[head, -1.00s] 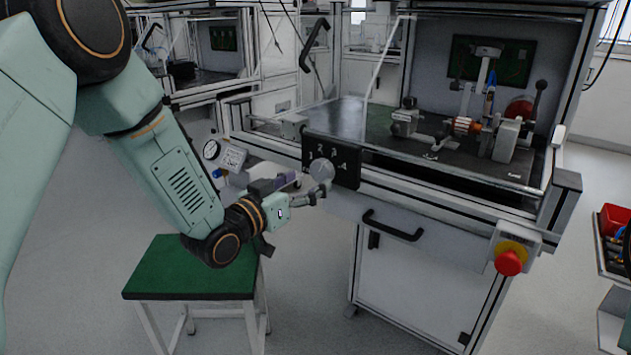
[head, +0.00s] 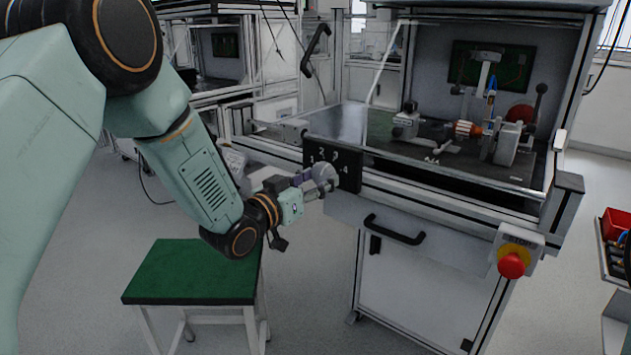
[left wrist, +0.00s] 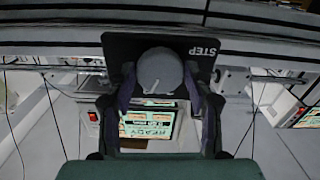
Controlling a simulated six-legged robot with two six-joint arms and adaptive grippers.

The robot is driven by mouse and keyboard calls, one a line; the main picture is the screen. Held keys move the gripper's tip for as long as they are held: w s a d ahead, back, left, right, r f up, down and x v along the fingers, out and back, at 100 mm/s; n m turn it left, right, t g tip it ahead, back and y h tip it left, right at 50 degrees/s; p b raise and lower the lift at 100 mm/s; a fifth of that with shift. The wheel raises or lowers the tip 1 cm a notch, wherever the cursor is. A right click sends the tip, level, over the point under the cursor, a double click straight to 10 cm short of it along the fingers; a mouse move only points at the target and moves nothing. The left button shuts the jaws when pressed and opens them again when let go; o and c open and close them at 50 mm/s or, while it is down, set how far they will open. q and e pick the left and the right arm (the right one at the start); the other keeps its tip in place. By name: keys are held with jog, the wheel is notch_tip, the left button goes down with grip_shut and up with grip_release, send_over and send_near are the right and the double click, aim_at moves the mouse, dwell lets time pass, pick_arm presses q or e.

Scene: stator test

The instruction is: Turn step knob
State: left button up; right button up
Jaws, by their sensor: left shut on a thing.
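The step knob is a round grey knob (head: 325,174) on a black panel (head: 350,172) with white numbers, at the front left corner of the test bench. My left gripper (head: 314,183) reaches it from the left and is shut on it. In the left wrist view, the knob (left wrist: 160,70) sits between the two dark fingers of my left gripper (left wrist: 160,78), in front of the panel (left wrist: 118,48) marked STEP. I cannot read which number the knob points to. My right gripper is not in view.
A black drawer handle (head: 395,230) is below the panel, and a red stop button (head: 511,265) is at the bench's front right. A green-topped stool (head: 190,272) stands below my left arm.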

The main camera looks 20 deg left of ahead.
pick_arm(q)
jog(key=c, duration=0.4)
jog(key=shift+r+n+p, duration=0.1)
jog(key=shift+n+p, duration=1.45)
jog(key=shift+n, duration=0.25)
jog(key=n+p, duration=0.2)
jog(key=n, duration=0.2)
jog(key=shift+d+n+p, duration=0.1)
jog(key=shift+n+p, duration=0.2)
jog(key=shift+p, duration=0.1)
jog(key=n+p, duration=0.2)
jog(key=n, duration=0.3)
jog(key=shift+p, duration=0.3)
jog(key=n+p, duration=0.1)
jog(key=n, duration=0.3)
jog(key=shift+n, duration=0.4)
jog(key=o, duration=1.2)
jog(key=shift+s, duration=0.1)
